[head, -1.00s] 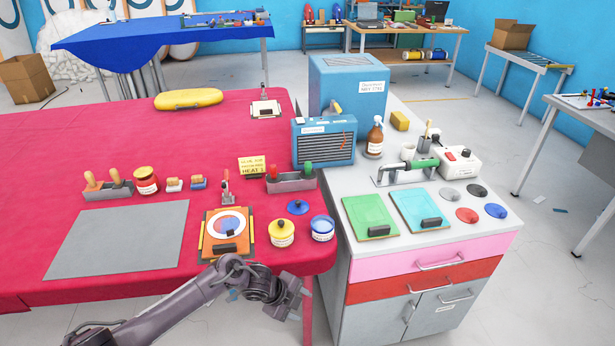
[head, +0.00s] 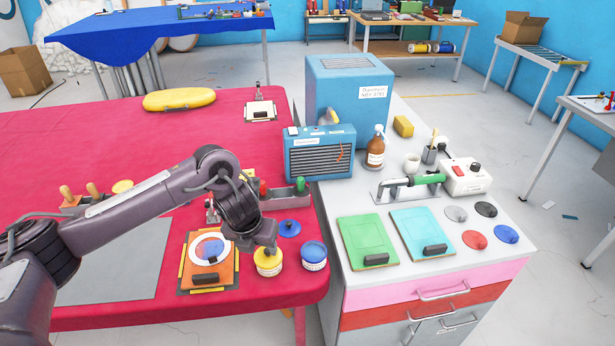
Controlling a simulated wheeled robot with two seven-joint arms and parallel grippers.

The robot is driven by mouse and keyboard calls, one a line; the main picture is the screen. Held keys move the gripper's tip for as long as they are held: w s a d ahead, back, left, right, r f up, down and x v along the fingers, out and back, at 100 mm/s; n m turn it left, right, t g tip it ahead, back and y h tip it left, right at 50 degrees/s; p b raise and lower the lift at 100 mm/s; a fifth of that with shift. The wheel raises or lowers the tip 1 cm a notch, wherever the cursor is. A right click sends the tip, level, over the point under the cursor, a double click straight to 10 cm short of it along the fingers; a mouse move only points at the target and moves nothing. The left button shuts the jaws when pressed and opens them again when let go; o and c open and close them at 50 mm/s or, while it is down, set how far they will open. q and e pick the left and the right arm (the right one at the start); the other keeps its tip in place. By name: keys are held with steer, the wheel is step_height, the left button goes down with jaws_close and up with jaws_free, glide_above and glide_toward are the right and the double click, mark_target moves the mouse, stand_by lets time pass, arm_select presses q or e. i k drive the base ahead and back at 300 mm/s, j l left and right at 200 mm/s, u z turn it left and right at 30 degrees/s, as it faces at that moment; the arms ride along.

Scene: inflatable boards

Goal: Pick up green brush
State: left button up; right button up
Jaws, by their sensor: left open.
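A green upright handle, likely the green brush (head: 301,185), stands at the right end of a grey tray (head: 285,199) near the red table's right edge; its lower part is hidden in the tray. My left gripper (head: 262,247) is open, pointing down just above or in front of the yellow-lidded jar (head: 268,263). It is nearer to me than the tray and left of the green handle. My right gripper is out of view.
A blue heater (head: 320,153) stands behind the tray. The cabinet top holds a green-handled tool (head: 428,179) and green and cyan boards. My arm hides part of the table.

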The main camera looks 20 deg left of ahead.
mark_target(301, 190)
steer(key=i, duration=1.05)
